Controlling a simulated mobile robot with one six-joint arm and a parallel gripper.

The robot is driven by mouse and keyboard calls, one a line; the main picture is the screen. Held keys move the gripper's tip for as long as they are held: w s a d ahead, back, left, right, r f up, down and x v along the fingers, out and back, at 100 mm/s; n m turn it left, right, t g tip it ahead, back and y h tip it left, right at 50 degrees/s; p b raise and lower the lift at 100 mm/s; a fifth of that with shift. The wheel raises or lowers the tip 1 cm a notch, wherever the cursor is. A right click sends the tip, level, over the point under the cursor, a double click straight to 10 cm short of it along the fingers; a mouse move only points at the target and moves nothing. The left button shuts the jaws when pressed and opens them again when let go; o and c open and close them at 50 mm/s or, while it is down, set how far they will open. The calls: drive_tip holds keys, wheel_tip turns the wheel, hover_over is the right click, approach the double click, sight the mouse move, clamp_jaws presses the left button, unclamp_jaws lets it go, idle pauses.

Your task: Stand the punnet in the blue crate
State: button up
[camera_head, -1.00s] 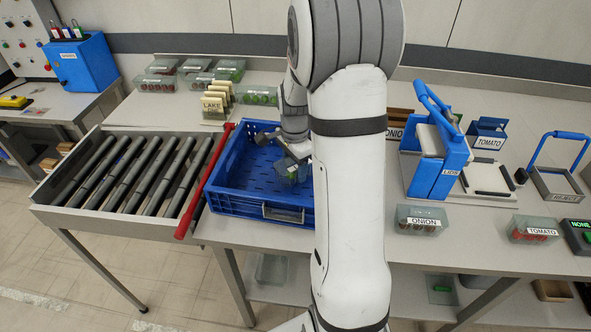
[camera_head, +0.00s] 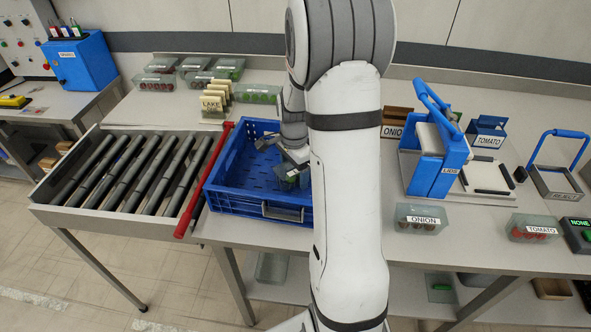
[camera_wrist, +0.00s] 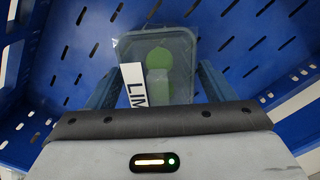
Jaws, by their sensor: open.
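The punnet (camera_wrist: 155,50) is clear, with green fruit inside and a white label reading "LIM". It is inside the blue crate (camera_head: 259,209), near its front right part; the head view also shows the punnet (camera_head: 286,180), partly hidden by my arm. My gripper (camera_wrist: 157,72) is open, with one blue finger on each side of the punnet. In the head view my gripper (camera_head: 288,166) is low inside the crate. I cannot tell whether the fingers touch the punnet or whether it rests fully on the crate floor.
A red bar (camera_head: 204,180) lies along the crate's left side, beside the roller conveyor (camera_head: 135,170). Filled punnets (camera_head: 160,82) and label cards (camera_head: 214,101) stand behind. The blue lid press (camera_head: 437,160) and an onion punnet (camera_head: 421,219) are right of my arm.

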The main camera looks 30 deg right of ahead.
drive_tip(key=shift+r, duration=0.1)
wheel_tip(320, 180, up, 12)
drive_tip(key=shift+f, duration=0.1)
drive_tip(key=s+a+r+n+t, duration=0.1)
drive_tip(key=s+a+r+n, duration=0.1)
drive_tip(key=s+a+n, duration=0.4)
drive_tip(key=s+a+r+n+t, duration=0.1)
drive_tip(key=s+a+n+t, duration=0.1)
drive_tip(key=s+a+n, duration=0.5)
drive_tip(key=s+n, duration=0.3)
drive_tip(key=s, duration=0.3)
drive_tip(key=shift+s+r+n, duration=0.15)
drive_tip(key=shift+r+n, duration=0.15)
drive_tip(key=shift+r, duration=0.05)
